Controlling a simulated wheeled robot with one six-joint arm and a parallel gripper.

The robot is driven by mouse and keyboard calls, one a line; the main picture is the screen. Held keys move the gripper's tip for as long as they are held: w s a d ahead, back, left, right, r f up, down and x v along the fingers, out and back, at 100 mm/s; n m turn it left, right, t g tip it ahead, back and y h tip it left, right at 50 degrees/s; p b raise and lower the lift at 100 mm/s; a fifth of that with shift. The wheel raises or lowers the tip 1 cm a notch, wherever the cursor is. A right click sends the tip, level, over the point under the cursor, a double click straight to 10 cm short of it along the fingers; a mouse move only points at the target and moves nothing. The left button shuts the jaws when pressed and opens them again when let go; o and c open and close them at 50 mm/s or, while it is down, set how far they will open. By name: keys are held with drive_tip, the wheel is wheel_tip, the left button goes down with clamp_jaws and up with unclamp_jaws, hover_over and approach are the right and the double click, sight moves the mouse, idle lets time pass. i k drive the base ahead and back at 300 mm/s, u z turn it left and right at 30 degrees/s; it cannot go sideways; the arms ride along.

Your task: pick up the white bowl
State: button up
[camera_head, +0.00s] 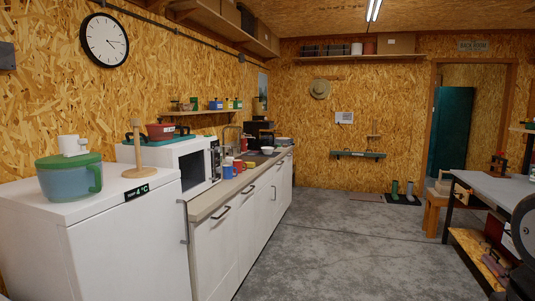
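Another white thing (532,174) is cut off by the right edge, above the grey workbench. My gripper is not in view.
The grey floor (330,245) between is clear. A dark rounded shape fills the lower right.

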sight(268, 151)
drive_tip(key=z, duration=0.15)
drive_tip(key=i, duration=0.6)
drive_tip(key=z, duration=0.45)
drive_tip(key=i, duration=1.95)
drive_tip(key=z, duration=0.25)
drive_tip(key=i, duration=4.05)
drive_tip(key=u, duration=1.3)
drive_tip(key=i, duration=1.65)
drive_tip(key=u, duration=1.25)
drive_tip(key=i, duration=0.75)
drive_tip(key=u, duration=0.25)
